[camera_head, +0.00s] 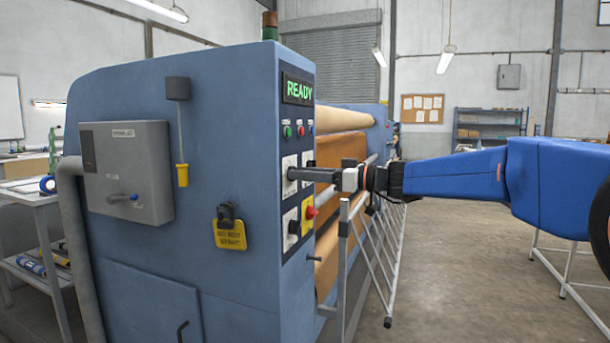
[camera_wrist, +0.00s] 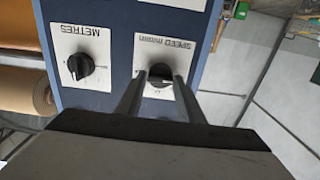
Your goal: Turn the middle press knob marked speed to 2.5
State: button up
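The speed knob (camera_wrist: 160,77) is a round black knob on a white plate marked "SPEED m/min", upside down in the wrist view. The two fingers of my gripper (camera_wrist: 161,73) reach the panel, one on each side of this knob. I cannot tell whether they press on it. The knob's pointer and most of its scale are hidden or too small to read. In the head view my gripper (camera_head: 292,174) meets the front panel from the right and covers the knob. The green display (camera_head: 299,89) above reads "READY".
The metres knob (camera_wrist: 81,66) sits beside the speed knob. Below my gripper are a black switch (camera_head: 293,227) and a red stop button (camera_head: 311,212) on yellow. A white barrier frame (camera_head: 380,240) stands under my arm. Material rolls (camera_head: 342,119) lie behind the panel. The floor at right is mostly clear.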

jog(key=c, duration=0.5)
jog(key=shift+m, duration=0.3)
jog(key=m, duration=3.5)
jog(key=shift+f, duration=0.4)
jog(key=shift+m, duration=0.3)
